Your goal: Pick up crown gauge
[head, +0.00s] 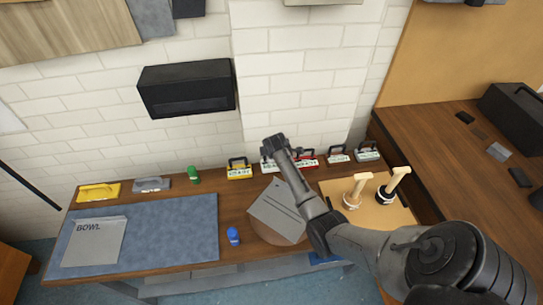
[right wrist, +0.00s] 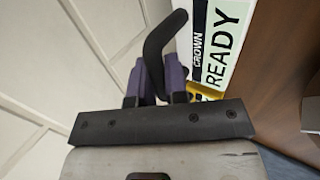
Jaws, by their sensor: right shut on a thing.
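The crown gauge (right wrist: 213,55) shows in the right wrist view, with a "CROWN" strip and a "READY" label on its face. Its black curved handle (right wrist: 158,50) stands between the purple fingers of my right gripper (right wrist: 160,88). The gripper is shut on that handle. In the head view my right arm reaches over the back of the bench to the row of handled gauges; the fingertips are hard to make out there. The labels in that row are too small to read. My left gripper is out of view.
Handled gauges stand along the back edge, including a yellow one (head: 239,173) and a red one (head: 306,163). A grey sheet (head: 275,212) lies on a round board. Two pale-handled tools (head: 357,188) stand on a tan board. A blue mat (head: 170,235) lies left.

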